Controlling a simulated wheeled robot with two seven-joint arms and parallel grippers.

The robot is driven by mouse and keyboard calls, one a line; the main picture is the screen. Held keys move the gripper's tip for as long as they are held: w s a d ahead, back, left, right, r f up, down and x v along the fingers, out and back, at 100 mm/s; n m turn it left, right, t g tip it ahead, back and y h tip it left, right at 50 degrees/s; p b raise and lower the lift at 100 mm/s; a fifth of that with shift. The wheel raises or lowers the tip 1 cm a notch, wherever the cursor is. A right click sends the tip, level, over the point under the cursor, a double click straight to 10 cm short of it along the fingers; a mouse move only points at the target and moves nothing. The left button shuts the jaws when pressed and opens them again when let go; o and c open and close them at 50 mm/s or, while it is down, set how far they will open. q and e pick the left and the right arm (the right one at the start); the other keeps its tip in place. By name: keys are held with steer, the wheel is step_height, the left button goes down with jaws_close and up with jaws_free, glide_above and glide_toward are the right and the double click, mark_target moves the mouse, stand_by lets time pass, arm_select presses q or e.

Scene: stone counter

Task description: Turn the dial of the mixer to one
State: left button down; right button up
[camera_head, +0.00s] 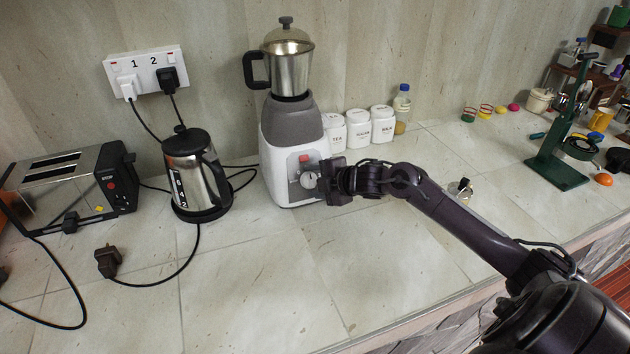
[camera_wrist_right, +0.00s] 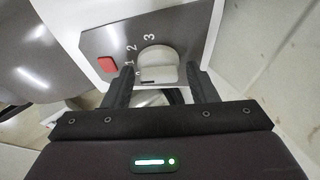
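The mixer (camera_head: 290,175) stands upright on the counter, with a white and grey body and a steel jar (camera_head: 288,68) on top. Its round whitish dial (camera_head: 309,180) is on the front panel and also shows close up in the right wrist view (camera_wrist_right: 158,62). The numbers 1, 2 and 3 curve around the dial's upper left; its setting is unclear. My right gripper (camera_head: 322,181) is at the panel. In the wrist view its two fingers (camera_wrist_right: 160,82) are open, one on each side of the dial, with small gaps visible. My left gripper is not in view.
A red button (camera_wrist_right: 107,65) sits left of the dial. A kettle (camera_head: 195,175) and a toaster (camera_head: 75,185) stand left of the mixer, with black cables and a loose plug (camera_head: 108,262). White canisters (camera_head: 358,129) stand to its right. The front counter is mostly clear.

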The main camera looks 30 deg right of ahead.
steer(key=shift+o, duration=0.4)
steer(key=v, duration=0.7)
steer(key=shift+s+r+b, duration=0.15)
steer(key=shift+s+b, duration=0.2)
steer(key=shift+d, duration=0.15)
